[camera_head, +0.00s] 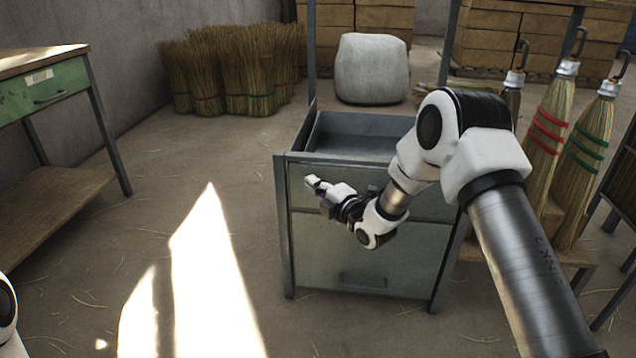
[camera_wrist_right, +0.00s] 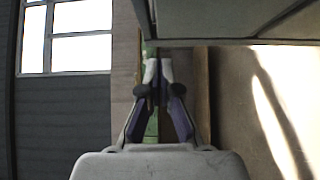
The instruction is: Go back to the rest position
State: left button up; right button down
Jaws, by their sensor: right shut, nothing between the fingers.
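My right arm comes in from the lower right and bends in front of the grey metal drawer cabinet (camera_head: 365,240). My right gripper (camera_head: 314,183) is shut and empty, pointing left in front of the upper drawer front, near its left end. In the right wrist view the gripper (camera_wrist_right: 157,68) shows with its fingertips together and nothing between them. The cabinet's edge lies close above the fingers there. I cannot tell whether the gripper touches the drawer front. My left gripper is out of view; only a white piece of my left arm shows at the lower left edge.
A workbench with a green drawer (camera_head: 45,95) stands at the left. Straw bundles (camera_head: 235,75) and a pale sack (camera_head: 372,68) are behind. Brooms with red (camera_head: 548,130) and green (camera_head: 585,150) bands stand at the right, close to my right arm. The floor left of the cabinet is clear.

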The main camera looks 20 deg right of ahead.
jog(key=p+v, duration=0.3)
jog(key=v, duration=0.5)
jog(key=s+a+f+m+g, duration=0.2)
jog(key=s+a+f+g, duration=0.2)
jog(key=s+f, duration=0.55)
jog(key=s+a+f+m+g, duration=0.2)
jog(key=s+a+f+g, duration=0.35)
jog(key=f, duration=0.75)
jog(key=s+d+f+m+g+h, duration=0.2)
jog(key=s+f+m+g, duration=0.15)
jog(key=s+m, duration=0.65)
jog(key=s+d+f+m+g+h, duration=0.2)
jog(key=s+m+g, duration=0.35)
jog(key=s, duration=0.85)
notch_tip(320, 180, up, 36)
jog(key=m+t+p, duration=0.1)
jog(key=p, duration=3.4)
jog(key=shift+d+m+p, duration=0.2)
jog(key=shift+m+p, duration=0.15)
jog(key=shift+p, duration=0.05)
